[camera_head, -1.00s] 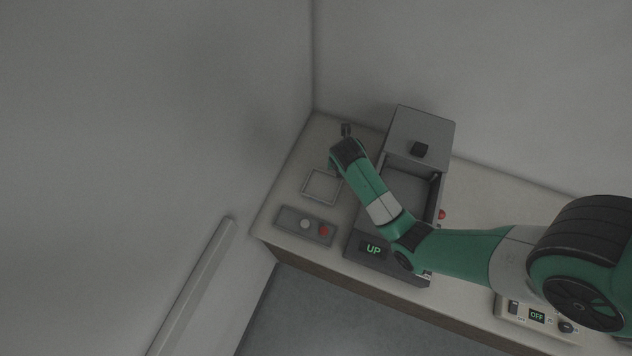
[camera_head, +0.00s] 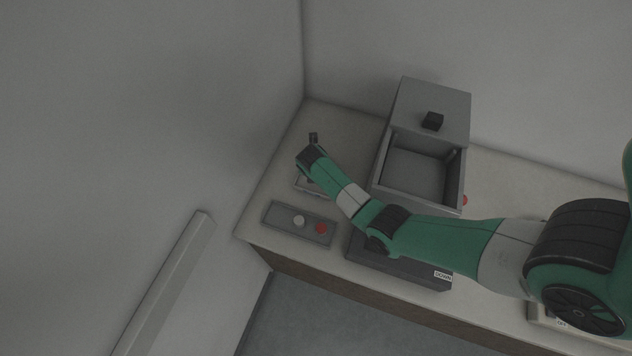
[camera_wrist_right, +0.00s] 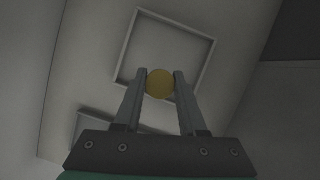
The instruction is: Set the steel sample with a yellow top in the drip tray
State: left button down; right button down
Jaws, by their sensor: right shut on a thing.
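The steel sample with a yellow top (camera_wrist_right: 160,83) is between the fingertips of my right gripper (camera_wrist_right: 160,76), which is shut on it; only its round yellow top shows. The drip tray (camera_wrist_right: 127,45) is a thin-rimmed square frame behind the fingertips in the wrist view. The sample overlaps the tray's near rim there; I cannot tell its height above the tray. In the head view my right wrist covers most of the drip tray (camera_head: 299,187), and the sample is hidden. My left gripper is not in view.
A grey holder (camera_head: 276,217) with a white-topped piece (camera_head: 299,221) and a red-topped piece (camera_head: 321,229) lies in front of the drip tray. Walls border the bench behind and left.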

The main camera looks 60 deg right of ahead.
aim_at(315, 185)
jog(key=shift+f+b, duration=0.75)
jog(key=shift+f, duration=1.5)
jog(key=shift+f, duration=0.15)
jog(key=shift+c, duration=2.4)
grip_release()
jog(key=shift+r, duration=0.3)
jog(key=p+v, duration=0.5)
jog(key=v, duration=0.6)
jog(key=shift+a+r, duration=0.2)
jog(key=shift+r, duration=0.1)
